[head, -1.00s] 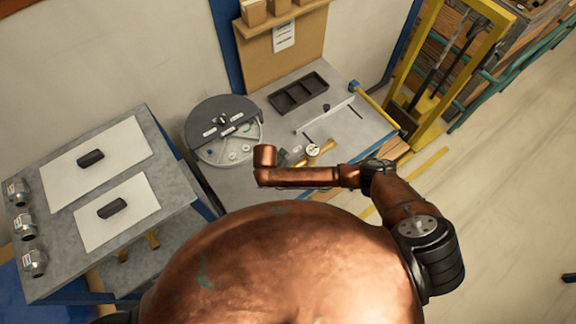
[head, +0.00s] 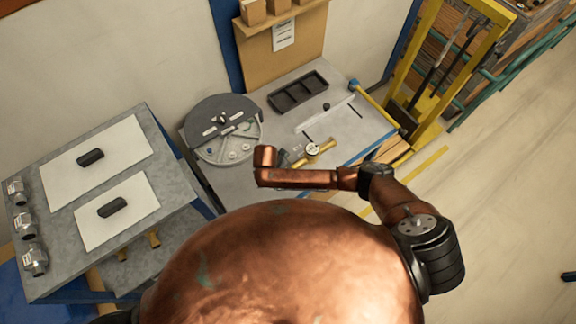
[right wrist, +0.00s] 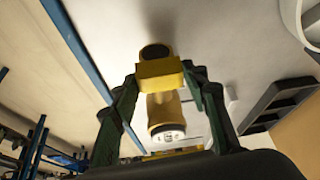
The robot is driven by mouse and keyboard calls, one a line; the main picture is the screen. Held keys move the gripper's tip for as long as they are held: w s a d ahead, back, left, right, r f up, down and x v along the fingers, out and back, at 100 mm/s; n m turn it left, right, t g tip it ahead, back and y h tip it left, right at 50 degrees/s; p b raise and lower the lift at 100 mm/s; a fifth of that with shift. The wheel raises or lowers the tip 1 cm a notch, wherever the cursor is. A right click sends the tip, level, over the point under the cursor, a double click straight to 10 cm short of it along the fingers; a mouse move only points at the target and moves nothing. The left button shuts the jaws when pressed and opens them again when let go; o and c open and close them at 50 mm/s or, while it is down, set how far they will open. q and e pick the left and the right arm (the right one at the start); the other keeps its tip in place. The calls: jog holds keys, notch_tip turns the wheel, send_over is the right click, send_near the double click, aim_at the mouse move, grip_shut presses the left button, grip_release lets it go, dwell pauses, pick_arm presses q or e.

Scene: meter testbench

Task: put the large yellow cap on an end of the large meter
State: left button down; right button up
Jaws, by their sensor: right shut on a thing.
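In the right wrist view my right gripper (right wrist: 162,78) is shut on a yellow block-shaped piece with a dark round face, which looks like the large yellow cap (right wrist: 158,70). The large meter (head: 312,149) lies on the bench in the head view, a yellow body with a round white dial. In the right wrist view a yellow cylinder with a white printed face, apparently the meter (right wrist: 164,106), shows just below the cap; I cannot tell whether they touch. My left gripper is not in view.
A round grey sorting dish (head: 225,150) stands left of the meter. A black tray (head: 298,91) lies behind it, and a pale strip (head: 325,117) nearby. The left table (head: 60,180) holds white mats, black blocks and silver fittings. A yellow frame (head: 435,80) stands at right.

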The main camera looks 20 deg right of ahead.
jog(key=shift+f, duration=0.5)
dwell(0.4)
jog(key=shift+f, duration=0.35)
jog(key=shift+f, duration=0.1)
jog(key=o, duration=0.9)
jog(key=shift+c, duration=0.2)
jog(key=o, duration=0.5)
jog(key=shift+c, duration=0.2)
